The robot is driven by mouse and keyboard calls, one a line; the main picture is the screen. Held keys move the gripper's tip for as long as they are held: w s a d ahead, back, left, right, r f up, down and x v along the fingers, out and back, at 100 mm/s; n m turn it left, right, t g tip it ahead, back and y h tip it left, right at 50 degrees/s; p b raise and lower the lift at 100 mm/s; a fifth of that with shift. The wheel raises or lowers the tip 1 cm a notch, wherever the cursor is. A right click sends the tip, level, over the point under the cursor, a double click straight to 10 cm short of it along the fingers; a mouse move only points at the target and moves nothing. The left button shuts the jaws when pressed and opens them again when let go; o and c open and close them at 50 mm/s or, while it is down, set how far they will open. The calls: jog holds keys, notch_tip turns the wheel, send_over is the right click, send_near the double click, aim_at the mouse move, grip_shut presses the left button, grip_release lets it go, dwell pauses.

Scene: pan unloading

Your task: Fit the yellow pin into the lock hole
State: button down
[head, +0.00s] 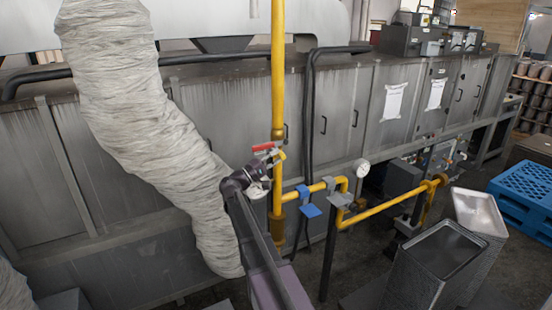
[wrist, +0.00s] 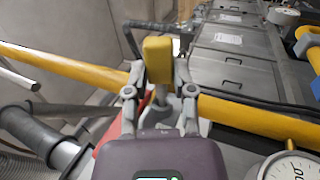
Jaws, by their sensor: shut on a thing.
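My gripper (wrist: 158,72) is shut on the yellow pin (wrist: 158,60), seen in the wrist view as a yellow block between the two fingertips. In the head view my gripper (head: 268,163) is at the vertical yellow pipe (head: 278,70), just below a red handle (head: 264,147). In the wrist view the pipe passes behind the fingers, and a bit of red (wrist: 145,101) shows between them. The lock hole cannot be made out in either view. I cannot tell whether the pin touches the lock.
A yellow side pipe with blue parts (head: 310,210) and a gauge (head: 361,168) is close on the right. A large wrapped duct (head: 125,110) stands on the left. Grey cabinets (head: 340,110) are behind. Metal bins (head: 435,262) and a blue pallet (head: 522,190) are at the right.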

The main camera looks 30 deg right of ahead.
jog(key=shift+w, duration=0.65)
dwell(0.6)
jog(key=shift+c, duration=1.9)
grip_release()
jog(key=shift+s, duration=0.2)
jog(key=s, duration=0.7)
jog(key=s+f+y+b, duration=0.2)
jog(key=f+b, duration=0.6)
jog(key=f, duration=0.5)
jog(key=s+a+f+y+b, duration=0.1)
jog(key=s+f+y+b, duration=0.2)
jog(key=f+b, duration=0.6)
jog(key=shift+s+a+f+g+y, duration=0.25)
jog(key=shift+f+y, duration=0.45)
jog(key=shift+f, duration=2)
